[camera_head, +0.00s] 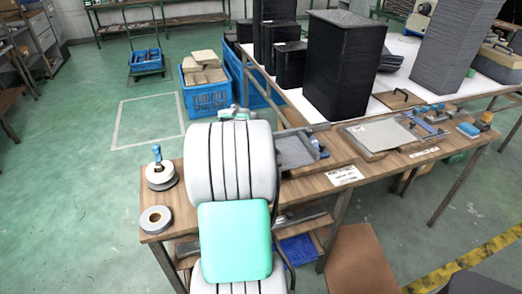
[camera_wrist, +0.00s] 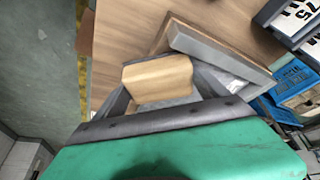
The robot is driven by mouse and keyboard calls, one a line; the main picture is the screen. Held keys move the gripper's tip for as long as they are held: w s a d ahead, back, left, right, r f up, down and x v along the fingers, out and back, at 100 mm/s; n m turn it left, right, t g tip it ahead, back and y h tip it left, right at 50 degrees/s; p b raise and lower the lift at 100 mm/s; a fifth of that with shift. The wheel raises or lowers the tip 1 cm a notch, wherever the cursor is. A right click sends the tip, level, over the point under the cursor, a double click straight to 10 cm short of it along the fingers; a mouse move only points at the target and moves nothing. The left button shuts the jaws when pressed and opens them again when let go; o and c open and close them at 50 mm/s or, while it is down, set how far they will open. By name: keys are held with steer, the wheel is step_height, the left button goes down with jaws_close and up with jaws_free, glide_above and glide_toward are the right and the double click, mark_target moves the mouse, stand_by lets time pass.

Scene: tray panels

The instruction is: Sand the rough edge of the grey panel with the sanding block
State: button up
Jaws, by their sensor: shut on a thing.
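My gripper (camera_wrist: 158,92) is shut on a tan wooden block, the sanding block (camera_wrist: 157,76), held between its two grey fingers in the wrist view. The block's underside is hidden. The grey panel (camera_wrist: 218,56) lies just beyond the block, to its upper right, with a pale grey side facing me. I cannot tell whether block and panel touch. In the head view a grey panel (camera_head: 294,151) with a raised rim shows on the wooden bench, right of my arm. My gripper and the block are hidden behind my arm there.
Tape rolls (camera_head: 157,221) stand at the bench's left end. A pale board (camera_head: 380,134), a white label (camera_head: 344,175) and small blue tools (camera_head: 425,124) lie to the right. Tall black stacks (camera_head: 343,65) stand behind. Blue crates (camera_head: 207,101) sit on the floor beyond.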

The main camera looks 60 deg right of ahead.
step_height(320, 180, up, 3)
steer(key=shift+s+r+p, duration=0.1)
steer(key=shift+s+p, duration=0.05)
steer(key=shift+p, duration=0.35)
steer(key=shift+d+r+p, duration=0.1)
steer(key=shift+r+p, duration=1.4)
steer(key=shift+r, duration=0.9)
